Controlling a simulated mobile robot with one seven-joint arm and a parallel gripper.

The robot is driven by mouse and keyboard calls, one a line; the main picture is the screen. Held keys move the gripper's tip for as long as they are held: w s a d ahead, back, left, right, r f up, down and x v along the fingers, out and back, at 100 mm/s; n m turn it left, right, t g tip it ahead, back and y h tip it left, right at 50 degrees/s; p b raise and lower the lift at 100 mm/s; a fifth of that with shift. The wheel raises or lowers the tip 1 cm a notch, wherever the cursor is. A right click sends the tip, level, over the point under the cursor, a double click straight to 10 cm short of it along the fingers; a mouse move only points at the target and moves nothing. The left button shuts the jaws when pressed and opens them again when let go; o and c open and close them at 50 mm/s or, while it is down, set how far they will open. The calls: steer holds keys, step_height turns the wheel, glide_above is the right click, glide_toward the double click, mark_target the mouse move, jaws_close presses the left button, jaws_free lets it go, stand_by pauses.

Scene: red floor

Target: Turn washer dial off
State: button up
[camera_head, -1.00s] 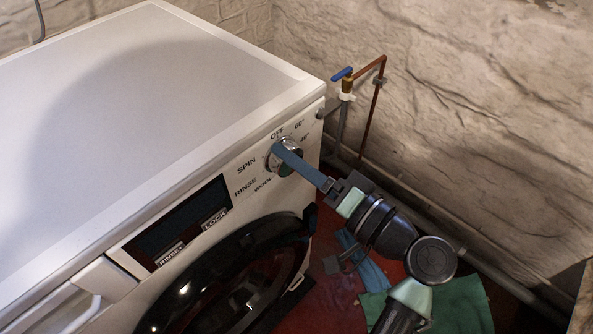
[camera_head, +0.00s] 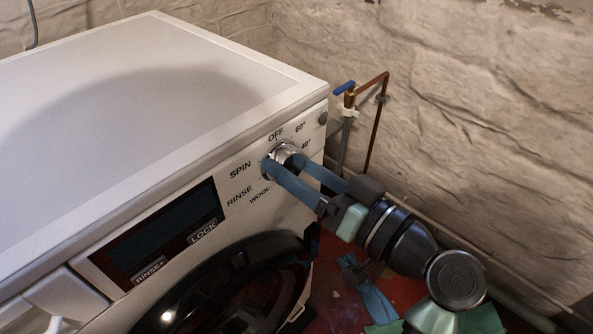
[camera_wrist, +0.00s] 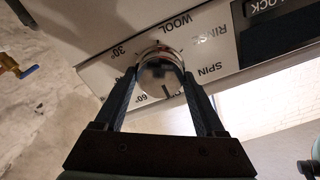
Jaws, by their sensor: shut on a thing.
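The washer dial (camera_head: 286,148) is a round chrome knob on the white washer's front panel, ringed by labels including OFF, 60°, SPIN, RINSE and WOOL. My gripper (camera_head: 283,164) has its two blue fingers on opposite sides of the dial and is shut on it. In the wrist view, the dial (camera_wrist: 160,76) sits between the fingertips of my gripper (camera_wrist: 161,72). A dark mark on the dial points toward the lower edge of that picture, between 60° and SPIN. The OFF label is not readable there, and the fingers partly cover the dial in the head view.
The washer (camera_head: 130,90) has a dark display (camera_head: 160,233) and a round black door (camera_head: 235,285) below the dial. A copper pipe with a blue-handled valve (camera_head: 345,88) stands by the stone wall to the right.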

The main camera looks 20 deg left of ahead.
stand_by(0.3)
steer(key=o, duration=1.3)
steer(key=shift+o, duration=0.2)
steer(key=p+v, duration=0.2)
steer(key=v, duration=1.1)
steer(key=shift+p, duration=0.4)
steer(key=shift+r, duration=0.1)
